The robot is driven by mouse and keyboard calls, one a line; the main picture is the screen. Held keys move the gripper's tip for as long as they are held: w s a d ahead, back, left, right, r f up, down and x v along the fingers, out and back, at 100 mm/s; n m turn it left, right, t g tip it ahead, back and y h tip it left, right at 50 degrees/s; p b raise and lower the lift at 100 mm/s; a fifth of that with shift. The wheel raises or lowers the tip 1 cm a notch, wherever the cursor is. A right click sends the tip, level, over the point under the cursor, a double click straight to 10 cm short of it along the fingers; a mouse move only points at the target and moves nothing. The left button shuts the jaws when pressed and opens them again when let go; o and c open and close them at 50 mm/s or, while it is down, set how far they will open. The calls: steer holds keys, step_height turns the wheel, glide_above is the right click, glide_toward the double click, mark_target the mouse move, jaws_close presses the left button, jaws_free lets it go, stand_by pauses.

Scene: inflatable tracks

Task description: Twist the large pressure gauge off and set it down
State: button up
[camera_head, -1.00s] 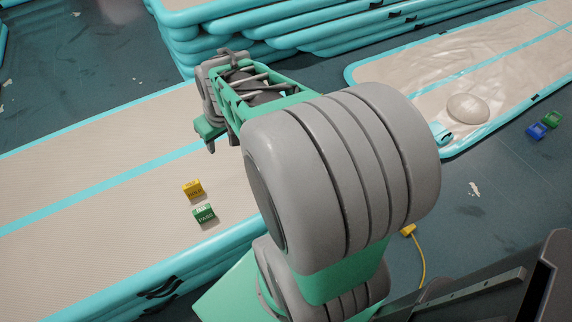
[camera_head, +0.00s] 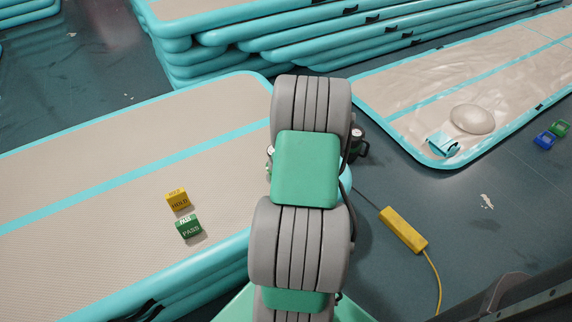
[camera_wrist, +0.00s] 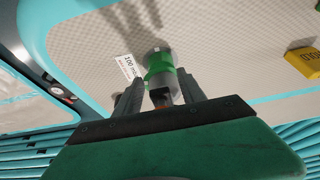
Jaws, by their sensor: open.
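My gripper (camera_wrist: 158,77) is open in the wrist view, with its two fingers apart. A grey and green cylindrical piece (camera_wrist: 160,62) shows between and beyond the fingertips, over the beige track top. I cannot tell whether the fingers touch it. A white tag printed with "100" (camera_wrist: 128,66) lies beside it. A small dial-like fitting with red and white (camera_wrist: 58,90) is on the track's teal side at left. In the head view a dark gauge-like object (camera_head: 357,143) shows at my arm's right edge. Which one is the large pressure gauge is unclear. My arm hides my gripper there.
The yellow HOLD block (camera_head: 178,201) and green PASS block (camera_head: 189,228) stand on the near track (camera_head: 90,190). A yellow box with a cable (camera_head: 403,230) lies on the floor. Stacked tracks (camera_head: 220,50) stand behind.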

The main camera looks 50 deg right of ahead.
steer(key=shift+w+f, duration=0.15)
steer(key=shift+f, duration=0.25)
jaws_close()
stand_by(0.4)
steer(key=d+n+y+b, duration=0.1)
steer(key=n, duration=0.1)
steer(key=d+n+y+b, duration=0.1)
steer(key=n, duration=0.2)
steer(key=shift+d, duration=0.2)
